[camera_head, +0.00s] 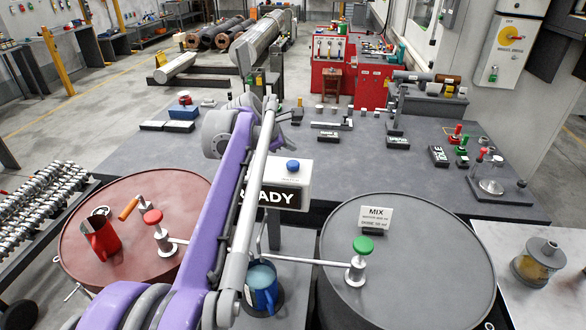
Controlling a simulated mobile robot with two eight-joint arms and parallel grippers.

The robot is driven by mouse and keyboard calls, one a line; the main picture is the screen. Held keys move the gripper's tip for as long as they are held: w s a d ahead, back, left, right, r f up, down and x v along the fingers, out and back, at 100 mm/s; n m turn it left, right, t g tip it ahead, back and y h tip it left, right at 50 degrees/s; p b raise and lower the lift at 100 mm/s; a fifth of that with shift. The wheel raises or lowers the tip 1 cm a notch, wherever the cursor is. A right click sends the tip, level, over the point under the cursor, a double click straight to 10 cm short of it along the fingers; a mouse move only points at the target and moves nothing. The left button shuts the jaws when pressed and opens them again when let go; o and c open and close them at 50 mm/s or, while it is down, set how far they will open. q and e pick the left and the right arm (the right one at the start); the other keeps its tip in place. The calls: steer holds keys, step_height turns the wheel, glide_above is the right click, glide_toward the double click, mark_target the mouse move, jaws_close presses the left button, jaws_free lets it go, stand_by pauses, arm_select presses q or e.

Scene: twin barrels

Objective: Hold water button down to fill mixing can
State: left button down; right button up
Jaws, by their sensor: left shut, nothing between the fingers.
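A blue button (292,165) sits on top of a white box (292,179) between the two barrels. A blue can (262,283) with liquid inside stands upright on a dark round base in the gap between the barrels. A thin spout pipe (300,262) runs from the green-topped valve toward the space above it. My purple left arm crosses the middle of the view and covers part of the sign on the box. My left gripper (284,115) is at the arm's far end, shut and empty, beyond and apart from the blue button. My right gripper is not seen.
A red barrel (85,190) stands left, with a red can (100,236) and a red-topped valve (153,217). A grey barrel (420,280) stands right, with a green-topped valve (363,246) and a MIX card (376,218). A grey table (390,170) behind them holds small parts.

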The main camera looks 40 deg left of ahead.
mark_target(290, 165)
arm_select(q)
step_height(290, 165, down, 2)
steer(key=shift+s+f+b, duration=0.1)
steer(key=shift+f+b, duration=0.05)
steer(key=shift+b, duration=0.15)
steer(key=shift+f, duration=0.15)
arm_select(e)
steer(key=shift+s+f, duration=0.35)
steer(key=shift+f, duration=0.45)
arm_select(q)
steer(key=shift+f, duration=0.15)
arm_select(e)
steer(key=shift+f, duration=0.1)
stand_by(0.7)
arm_select(q)
steer(key=shift+f, duration=0.25)
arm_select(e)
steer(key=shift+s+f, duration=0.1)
